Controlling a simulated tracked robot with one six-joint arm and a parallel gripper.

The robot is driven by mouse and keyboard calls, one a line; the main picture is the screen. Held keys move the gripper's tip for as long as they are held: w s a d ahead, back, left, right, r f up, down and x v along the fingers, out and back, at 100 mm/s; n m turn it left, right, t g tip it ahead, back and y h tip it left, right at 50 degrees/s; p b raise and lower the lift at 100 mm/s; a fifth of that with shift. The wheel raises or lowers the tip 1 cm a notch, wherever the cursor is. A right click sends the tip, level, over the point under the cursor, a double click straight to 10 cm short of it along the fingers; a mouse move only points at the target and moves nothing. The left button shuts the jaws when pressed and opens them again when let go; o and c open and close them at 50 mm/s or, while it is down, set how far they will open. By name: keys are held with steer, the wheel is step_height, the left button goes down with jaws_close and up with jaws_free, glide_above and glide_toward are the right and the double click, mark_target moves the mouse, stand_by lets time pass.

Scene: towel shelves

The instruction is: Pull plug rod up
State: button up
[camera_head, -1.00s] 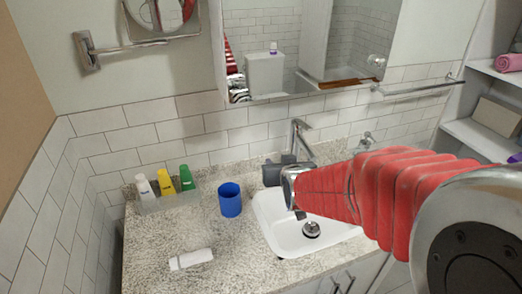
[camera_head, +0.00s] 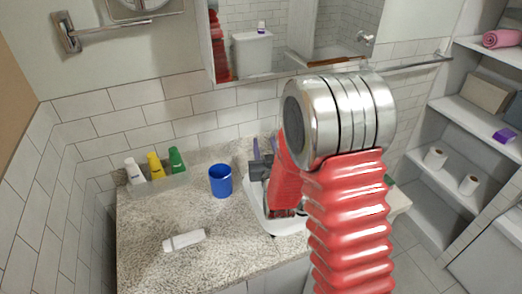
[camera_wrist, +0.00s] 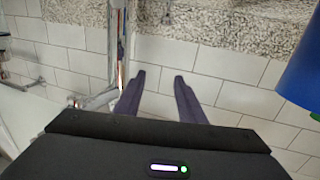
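My gripper (camera_head: 264,143) reaches over the back of the counter, in front of the tiled wall, between the blue cup and the hidden faucet area. In the wrist view its two dark purple fingers (camera_wrist: 159,75) stand apart with a gap, and only wall tiles show between them. The chrome faucet (camera_wrist: 118,35) is beside the left finger in that view, partly behind it. I cannot make out the plug rod clearly in either view. The white sink (camera_head: 283,228) shows only in part in the head view; my arm hides its drain and the faucet.
A blue cup (camera_head: 221,181) stands left of the sink and appears at the wrist view's right edge (camera_wrist: 304,78). Several bottles stand in a clear tray (camera_head: 165,187) at the back left. A white tube (camera_head: 184,240) lies on the counter (camera_head: 150,218). Shelves (camera_head: 450,120) stand at the right.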

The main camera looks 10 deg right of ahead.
steer(key=shift+f, duration=0.25)
stand_by(0.3)
glide_toward(262, 151)
steer(key=shift+w+d+r, duration=0.1)
steer(key=shift+w, duration=1.7)
steer(key=shift+w+d+f, duration=0.1)
steer(key=shift+w+f, duration=0.05)
steer(key=shift+w, duration=1.7)
steer(key=shift+w+d+f, duration=0.15)
steer(key=shift+w, duration=1.75)
jaws_close()
